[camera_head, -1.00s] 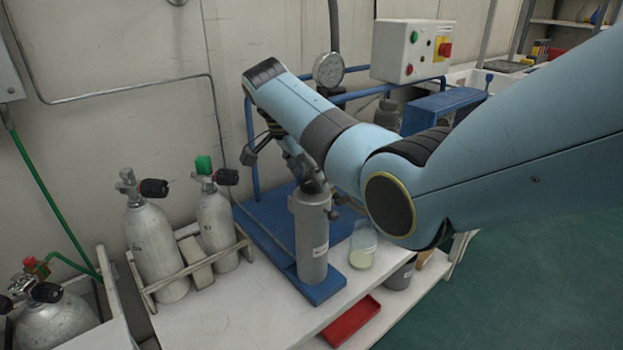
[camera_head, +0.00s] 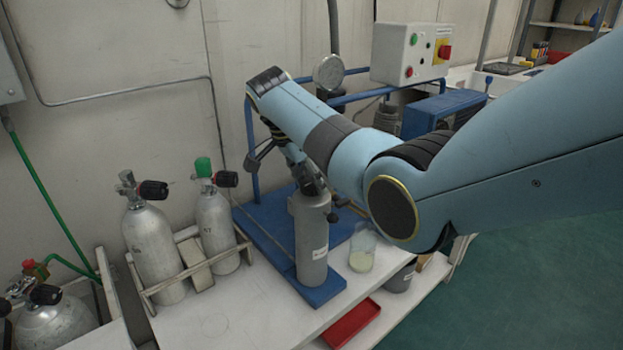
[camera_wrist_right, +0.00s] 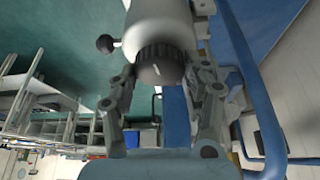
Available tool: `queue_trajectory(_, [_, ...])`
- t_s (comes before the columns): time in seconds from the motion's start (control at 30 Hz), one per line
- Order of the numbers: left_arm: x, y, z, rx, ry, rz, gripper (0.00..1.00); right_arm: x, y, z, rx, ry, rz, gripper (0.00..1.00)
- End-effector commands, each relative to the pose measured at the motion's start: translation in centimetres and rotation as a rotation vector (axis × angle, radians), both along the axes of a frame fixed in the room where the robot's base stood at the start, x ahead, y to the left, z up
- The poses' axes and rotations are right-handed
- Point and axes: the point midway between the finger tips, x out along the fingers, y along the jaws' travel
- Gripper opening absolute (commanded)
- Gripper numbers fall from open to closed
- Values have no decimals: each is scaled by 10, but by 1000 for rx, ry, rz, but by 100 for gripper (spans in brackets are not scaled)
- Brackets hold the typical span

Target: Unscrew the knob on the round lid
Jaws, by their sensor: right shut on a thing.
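A grey upright cylinder (camera_head: 312,245) stands at the front end of the blue base plate. In the right wrist view its pale round top (camera_wrist_right: 160,22) carries a dark ribbed knob (camera_wrist_right: 160,62) with a light mark on its face. My right gripper (camera_head: 308,184) is over the top of the cylinder, its two fingers closed on opposite sides of the knob. In the head view the gripper and wrist hide most of the knob and lid. My left gripper is in neither view.
Two silver tanks (camera_head: 152,250) stand in a rack on the left of the bench. A clear jar (camera_head: 362,250) of pale contents is close right of the cylinder. A red tray (camera_head: 351,322) lies at the lower front. A control box (camera_head: 410,52) and a gauge (camera_head: 329,71) are behind.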

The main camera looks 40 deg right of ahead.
Motion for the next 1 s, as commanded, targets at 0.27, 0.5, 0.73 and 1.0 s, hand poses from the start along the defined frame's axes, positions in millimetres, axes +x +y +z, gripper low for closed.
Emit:
queue_trajectory(0.27, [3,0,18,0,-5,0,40,0,0,4,0,0,79,16])
queue_trajectory(0.5, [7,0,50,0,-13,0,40,-1,0,7,0,1,257,16])
queue_trajectory(0.73, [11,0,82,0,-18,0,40,-1,0,7,-1,0,475,16])
queue_trajectory(1.0, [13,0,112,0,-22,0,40,-1,-1,6,-1,0,731,16])
